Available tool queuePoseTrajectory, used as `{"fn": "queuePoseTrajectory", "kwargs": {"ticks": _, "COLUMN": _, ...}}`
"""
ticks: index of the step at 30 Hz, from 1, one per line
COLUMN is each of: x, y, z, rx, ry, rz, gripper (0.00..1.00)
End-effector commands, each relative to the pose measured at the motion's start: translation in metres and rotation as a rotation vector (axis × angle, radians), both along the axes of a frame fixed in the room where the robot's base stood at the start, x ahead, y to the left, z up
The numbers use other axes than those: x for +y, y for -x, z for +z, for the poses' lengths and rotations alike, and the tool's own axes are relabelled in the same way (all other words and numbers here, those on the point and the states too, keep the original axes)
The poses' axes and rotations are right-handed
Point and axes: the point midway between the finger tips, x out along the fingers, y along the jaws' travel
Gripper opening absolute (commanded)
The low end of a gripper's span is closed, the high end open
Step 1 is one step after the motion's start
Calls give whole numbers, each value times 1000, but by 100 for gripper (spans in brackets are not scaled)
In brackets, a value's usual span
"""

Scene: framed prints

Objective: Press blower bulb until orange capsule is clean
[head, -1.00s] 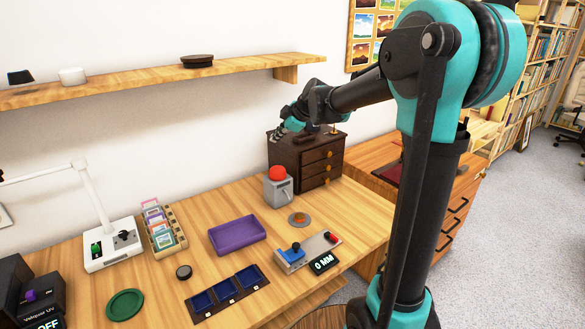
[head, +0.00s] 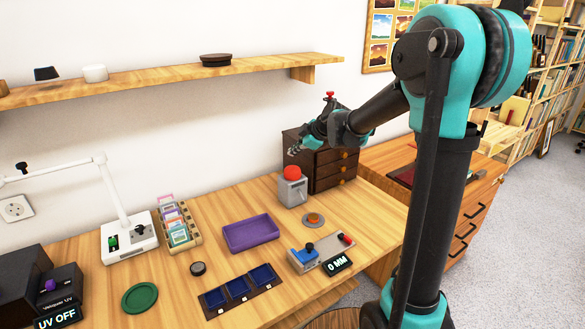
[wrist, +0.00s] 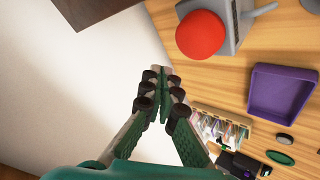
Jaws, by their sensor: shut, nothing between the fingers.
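The blower (head: 292,190) is a grey box with a red bulb (head: 292,173) on top, standing on the table in front of the dark drawer chest. In the wrist view the red bulb (wrist: 201,34) is at upper right, apart from the fingers. The orange capsule (head: 313,219) sits on a small grey round base just in front of the blower; whether it is dusty is too small to tell. My gripper (head: 292,151) is shut and empty, above and slightly behind the bulb, near the chest. It also shows in the wrist view (wrist: 164,72).
A dark drawer chest (head: 327,165) stands right behind the blower. A purple tray (head: 250,233), a blue-and-red control box (head: 309,255) and a dark three-compartment tray (head: 214,309) lie nearby. A wall shelf (head: 150,80) runs above. Wood between purple tray and blower is clear.

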Motion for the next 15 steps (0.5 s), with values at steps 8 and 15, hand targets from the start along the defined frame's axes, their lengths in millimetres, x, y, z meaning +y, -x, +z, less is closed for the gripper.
{"fn": "queuePoseTrajectory", "kwargs": {"ticks": 8, "x": 0, "y": 0, "z": -25, "rx": 0, "ry": 0, "rz": 0, "gripper": 0}}
{"fn": "queuePoseTrajectory", "kwargs": {"ticks": 15, "x": 0, "y": 0, "z": -30, "rx": 0, "ry": 0, "rz": 0, "gripper": 0}}
